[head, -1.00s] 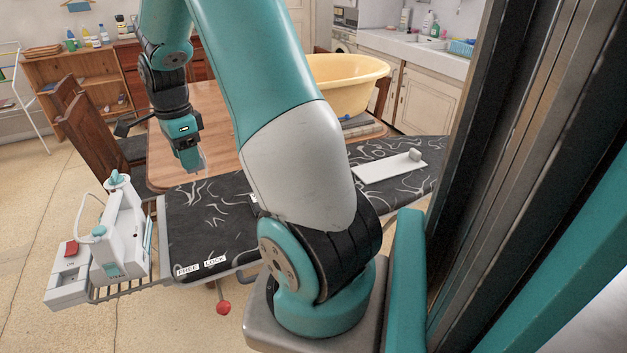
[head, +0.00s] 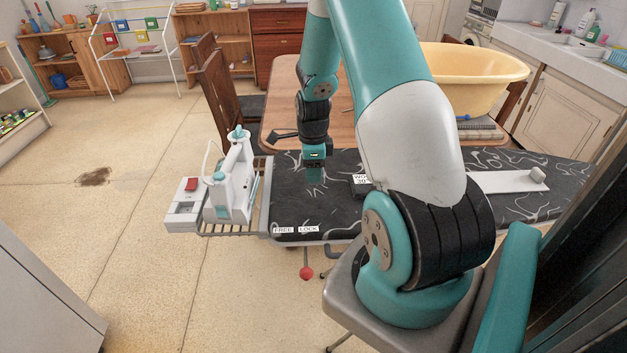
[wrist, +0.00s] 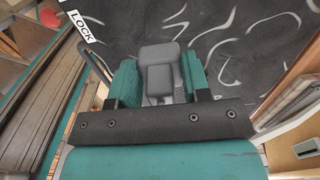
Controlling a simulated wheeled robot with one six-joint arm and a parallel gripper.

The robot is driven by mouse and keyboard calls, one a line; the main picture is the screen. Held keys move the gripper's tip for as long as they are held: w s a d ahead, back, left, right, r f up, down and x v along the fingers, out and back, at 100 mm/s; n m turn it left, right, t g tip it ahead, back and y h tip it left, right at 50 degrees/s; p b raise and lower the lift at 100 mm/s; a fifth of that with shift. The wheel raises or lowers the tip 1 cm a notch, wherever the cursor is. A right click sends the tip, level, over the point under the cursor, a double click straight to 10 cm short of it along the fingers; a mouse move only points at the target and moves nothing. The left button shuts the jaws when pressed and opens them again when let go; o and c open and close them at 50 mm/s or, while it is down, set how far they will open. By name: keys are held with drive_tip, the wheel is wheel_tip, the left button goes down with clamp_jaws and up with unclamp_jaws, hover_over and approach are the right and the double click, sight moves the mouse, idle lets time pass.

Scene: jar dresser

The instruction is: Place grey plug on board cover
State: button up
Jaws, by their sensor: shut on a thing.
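The grey plug (wrist: 158,78) sits between my gripper's teal fingers in the wrist view. My gripper (head: 315,180) is shut on it, over the left part of the board cover in the head view. The plug itself is not clear there. The board cover (head: 300,212) is black with white swirls, stretched on an ironing board. It also shows beyond the plug in the wrist view (wrist: 235,45). I cannot tell whether the plug touches the cover.
A white iron with its base (head: 215,195) stands on the rack left of the board. A black block with a white label (head: 361,187) and a white plank with a grey knob (head: 500,181) lie on the cover. A yellow tub (head: 470,75) stands behind. FREE and LOCK labels (head: 296,229) mark the near edge.

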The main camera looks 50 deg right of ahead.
drive_tip(key=shift+f+p, duration=0.3)
drive_tip(key=shift+f, duration=2.15)
drive_tip(key=shift+f, duration=0.1)
drive_tip(key=o, duration=0.9)
